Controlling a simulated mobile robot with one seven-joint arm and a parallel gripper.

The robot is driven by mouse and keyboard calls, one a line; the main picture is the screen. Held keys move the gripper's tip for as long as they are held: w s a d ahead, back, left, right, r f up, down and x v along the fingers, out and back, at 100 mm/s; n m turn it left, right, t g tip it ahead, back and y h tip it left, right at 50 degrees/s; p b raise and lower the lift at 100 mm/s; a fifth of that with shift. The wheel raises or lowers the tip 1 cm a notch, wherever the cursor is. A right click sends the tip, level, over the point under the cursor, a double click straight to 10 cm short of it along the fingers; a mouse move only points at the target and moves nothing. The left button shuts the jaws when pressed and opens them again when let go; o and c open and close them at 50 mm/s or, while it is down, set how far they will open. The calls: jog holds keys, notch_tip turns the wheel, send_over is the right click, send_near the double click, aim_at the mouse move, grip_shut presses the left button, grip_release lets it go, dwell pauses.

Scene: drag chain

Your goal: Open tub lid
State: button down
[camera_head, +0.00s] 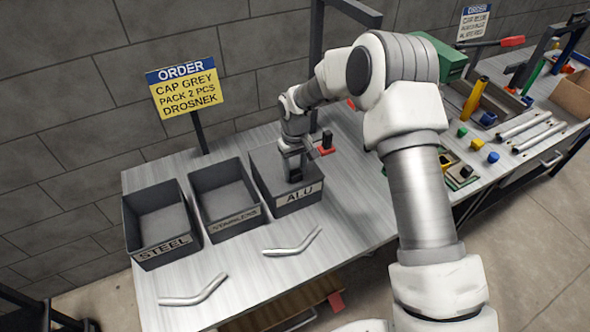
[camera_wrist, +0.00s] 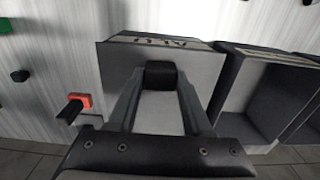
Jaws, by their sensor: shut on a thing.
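The ALU tub (camera_head: 300,199) is a dark grey box at the right of a row of three, with its name on the front wall. A flat grey lid (camera_head: 268,163) covers its top and appears to lie level on it. My gripper (camera_head: 294,176) reaches down onto the lid from above. In the wrist view, its two fingers (camera_wrist: 161,84) are shut on the lid's black knob (camera_wrist: 160,73), one on each side. The lid (camera_wrist: 120,62) shows around the fingers in that view.
The open STEEL tub (camera_head: 160,254) and STAINLESS tub (camera_head: 232,219) stand to the left, looking empty. Two bent metal tubes (camera_head: 292,245) (camera_head: 193,291) lie on the bench in front. A yellow order sign (camera_head: 186,90) stands behind. Coloured parts and tools crowd the right-hand bench.

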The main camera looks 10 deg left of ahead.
jog(key=shift+r, duration=0.15)
jog(key=shift+w+a+r, duration=0.2)
jog(key=shift+w+r, duration=0.05)
jog(key=shift+r, duration=0.45)
jog(key=w+a+r+p, duration=0.6)
jog(key=w+a+r, duration=0.1)
jog(key=w+r, duration=0.3)
jog(key=shift+a+r+p, duration=0.3)
jog(key=shift+a+r, duration=0.05)
jog(key=shift+r, duration=0.4)
jog(key=shift+c, duration=1.6)
grip_release()
jog(key=shift+w+a+f, duration=0.1)
jog(key=shift+w, duration=0.05)
